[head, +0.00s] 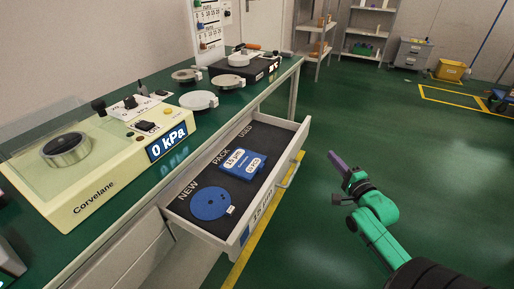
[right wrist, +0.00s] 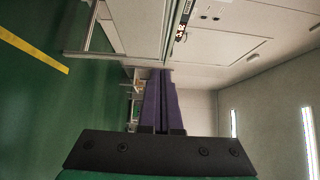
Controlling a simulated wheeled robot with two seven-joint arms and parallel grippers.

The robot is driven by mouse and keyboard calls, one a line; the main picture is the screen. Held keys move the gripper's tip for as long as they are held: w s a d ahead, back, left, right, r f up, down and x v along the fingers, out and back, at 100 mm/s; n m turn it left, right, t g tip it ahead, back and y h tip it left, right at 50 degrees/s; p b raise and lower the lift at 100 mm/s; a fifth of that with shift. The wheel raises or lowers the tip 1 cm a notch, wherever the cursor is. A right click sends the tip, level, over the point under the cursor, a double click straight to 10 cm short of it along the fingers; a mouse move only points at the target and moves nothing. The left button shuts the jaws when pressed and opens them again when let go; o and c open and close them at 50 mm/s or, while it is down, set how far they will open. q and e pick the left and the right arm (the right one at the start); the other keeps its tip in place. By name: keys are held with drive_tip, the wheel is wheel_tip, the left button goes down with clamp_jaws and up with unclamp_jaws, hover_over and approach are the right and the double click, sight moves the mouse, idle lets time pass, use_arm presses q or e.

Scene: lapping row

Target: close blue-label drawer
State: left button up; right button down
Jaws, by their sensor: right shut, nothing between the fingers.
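The drawer (head: 241,243) stands pulled out from under the green-topped bench in the head view. Its pale front carries a blue label and dark lettering, and a bar handle (head: 290,171) is on the front. Inside on a dark liner lie a blue disc (head: 211,203) and a blue pack (head: 243,163). My right gripper (head: 333,156) is shut and empty, with purple fingers. It is in the air to the right of the drawer front, apart from the handle. Its shut fingers also show in the right wrist view (right wrist: 161,98). My left gripper is not in view.
A cream machine (head: 110,150) with a 0 kPa display stands on the bench (head: 283,75). Several round plates lie behind it. Shelves (head: 368,30), a grey cabinet (head: 412,54) and a yellow bin (head: 450,70) stand far back. The green floor right of the drawer is clear.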

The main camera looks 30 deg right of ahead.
drive_tip(key=b, duration=0.3)
approach(303, 131)
drive_tip(key=w+d, duration=0.2)
drive_tip(key=d, duration=0.1)
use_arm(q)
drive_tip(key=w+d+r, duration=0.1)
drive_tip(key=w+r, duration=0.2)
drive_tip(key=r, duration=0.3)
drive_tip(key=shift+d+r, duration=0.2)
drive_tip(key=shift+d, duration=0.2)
use_arm(e)
drive_tip(key=shift+w+a+r, duration=0.1)
drive_tip(key=shift+w+a, duration=0.5)
drive_tip(key=shift+w, duration=0.25)
drive_tip(key=shift+w+a+r, duration=0.1)
drive_tip(key=shift+w+a, duration=0.5)
drive_tip(key=shift+w, duration=0.2)
